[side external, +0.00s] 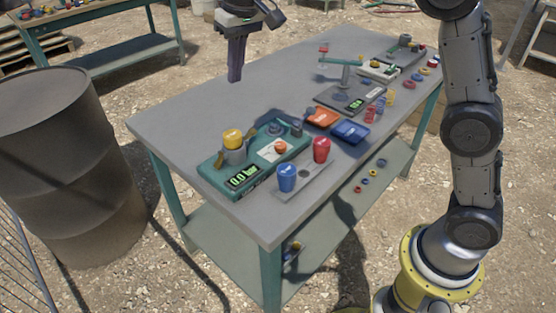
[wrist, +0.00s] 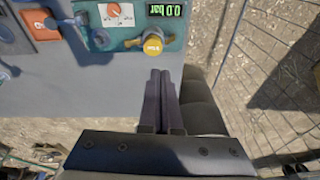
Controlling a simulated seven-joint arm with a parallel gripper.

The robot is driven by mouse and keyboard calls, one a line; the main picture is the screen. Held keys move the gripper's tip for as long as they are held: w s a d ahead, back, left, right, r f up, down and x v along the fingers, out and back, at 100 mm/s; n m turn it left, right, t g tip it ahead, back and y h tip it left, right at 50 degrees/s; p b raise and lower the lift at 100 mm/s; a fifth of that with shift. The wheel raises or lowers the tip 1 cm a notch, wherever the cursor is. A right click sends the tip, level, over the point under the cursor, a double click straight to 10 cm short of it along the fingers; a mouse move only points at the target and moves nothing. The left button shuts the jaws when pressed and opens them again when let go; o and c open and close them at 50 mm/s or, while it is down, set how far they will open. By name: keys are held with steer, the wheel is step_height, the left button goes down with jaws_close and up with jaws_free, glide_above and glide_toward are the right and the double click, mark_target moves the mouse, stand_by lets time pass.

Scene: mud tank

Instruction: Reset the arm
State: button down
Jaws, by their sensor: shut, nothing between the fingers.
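My gripper (side external: 235,77) hangs above the left back part of the grey table (side external: 185,107), pointing down. Its two dark fingers are together with nothing between them. My gripper appears apart from everything on the table.
A green panel (side external: 213,178) with a display reading 0.0 bar and a yellow knob (side external: 233,138) stands at the table's front. Blue (side external: 287,178) and red (side external: 321,150) cups stand beside it. A balance (side external: 345,73) stands farther back. A rusty barrel (side external: 65,170) is left of the table.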

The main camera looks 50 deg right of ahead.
steer(key=s+d+r+t, duration=0.1)
steer(key=s+d+r, duration=0.25)
steer(key=s, duration=0.55)
steer(key=s+d+r+t, duration=0.2)
steer(key=s+d, duration=0.2)
steer(key=s, duration=0.6)
steer(key=s+d+f+n, duration=0.1)
steer(key=s+d+f, duration=0.1)
steer(key=s+f, duration=1)
steer(key=shift+s, duration=0.55)
